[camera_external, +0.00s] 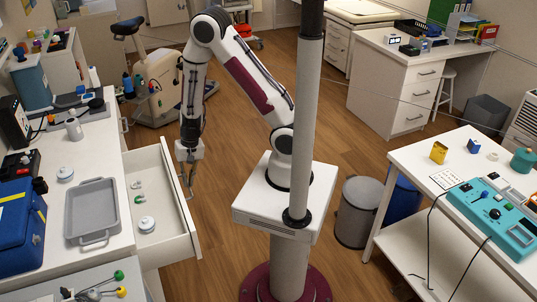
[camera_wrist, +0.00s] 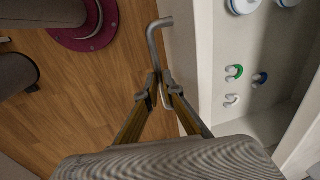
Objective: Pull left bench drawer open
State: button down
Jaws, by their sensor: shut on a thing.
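The left bench drawer (camera_external: 181,221) is pulled out from the white bench, and its inside shows. Several small things lie in it, including a white round lid-like piece (camera_external: 147,224) and small hooks or clips. In the wrist view the drawer front (camera_wrist: 205,65) runs down the right of the fingers, with the drawer inside beyond it. A grey bar handle (camera_wrist: 153,40) stands off that front. My gripper (camera_wrist: 160,88) is shut on the handle, with one finger on each side of it. In the external view my gripper (camera_external: 188,175) is at the drawer's front edge.
A grey tray (camera_external: 92,212) and a blue case (camera_external: 18,228) sit on the bench top. Wooden floor (camera_external: 219,190) is open between the drawer and my base. A grey bin (camera_external: 357,213) stands right of my base. An exercise bike (camera_external: 155,90) stands behind.

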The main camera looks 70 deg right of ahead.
jog(key=c, duration=2.4)
grip_release()
jog(key=shift+c, duration=0.2)
jog(key=shift+r, duration=0.3)
notch_tip(320, 180, up, 11)
jog(key=s+d, duration=0.1)
jog(key=shift+s+d, duration=0.3)
jog(key=shift+d, duration=0.05)
jog(key=shift+o, duration=0.4)
